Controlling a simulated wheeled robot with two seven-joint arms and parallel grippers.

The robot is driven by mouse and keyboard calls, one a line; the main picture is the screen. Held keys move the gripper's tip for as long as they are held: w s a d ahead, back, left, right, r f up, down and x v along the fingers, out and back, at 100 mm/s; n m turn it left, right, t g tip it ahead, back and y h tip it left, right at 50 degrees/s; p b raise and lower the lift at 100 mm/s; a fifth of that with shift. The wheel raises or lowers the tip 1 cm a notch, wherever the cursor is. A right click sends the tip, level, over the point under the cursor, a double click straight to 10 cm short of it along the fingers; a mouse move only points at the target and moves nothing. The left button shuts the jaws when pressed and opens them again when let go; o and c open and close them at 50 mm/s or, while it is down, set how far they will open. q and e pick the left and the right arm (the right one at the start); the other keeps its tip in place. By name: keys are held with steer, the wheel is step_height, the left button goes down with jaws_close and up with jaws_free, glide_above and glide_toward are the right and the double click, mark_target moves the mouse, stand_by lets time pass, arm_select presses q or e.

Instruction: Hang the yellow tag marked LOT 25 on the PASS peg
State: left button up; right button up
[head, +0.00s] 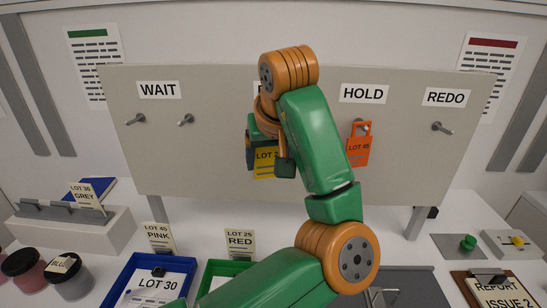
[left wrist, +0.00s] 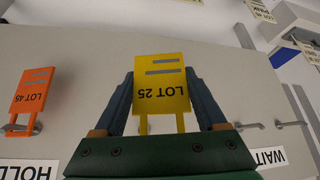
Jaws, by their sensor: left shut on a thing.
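The yellow LOT 25 tag (left wrist: 162,85) is held between the fingers of my left gripper (left wrist: 160,74) in the left wrist view, its print upside down there. In the head view the left gripper (head: 266,150) is in front of the grey board, and only the lower part of the yellow tag (head: 264,168) shows. My arm covers most of the label between WAIT and HOLD; its first letter alone shows. I cannot tell whether the tag touches a peg. The right gripper is not in view.
The board (head: 220,180) carries WAIT (head: 159,90), HOLD (head: 364,93) and REDO (head: 445,97) labels. An orange LOT 45 tag (head: 358,150) hangs under HOLD. The WAIT pegs (head: 135,119) and REDO peg (head: 442,128) are bare. Trays (head: 118,285) and jars (head: 71,278) stand below.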

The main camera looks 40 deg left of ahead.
arm_select(q)
steer(key=w, duration=0.2)
steer(key=w+a, duration=0.1)
steer(key=shift+f, duration=0.25)
steer(key=shift+w+a, duration=0.25)
steer(key=shift+w+a+f+p, duration=0.2)
steer(key=shift+w+a+p, duration=0.6)
steer(key=shift+p, duration=0.15)
steer(key=shift+w+a+f+p, duration=0.2)
steer(key=shift+w+a+p, duration=0.5)
steer(key=shift+p, duration=0.25)
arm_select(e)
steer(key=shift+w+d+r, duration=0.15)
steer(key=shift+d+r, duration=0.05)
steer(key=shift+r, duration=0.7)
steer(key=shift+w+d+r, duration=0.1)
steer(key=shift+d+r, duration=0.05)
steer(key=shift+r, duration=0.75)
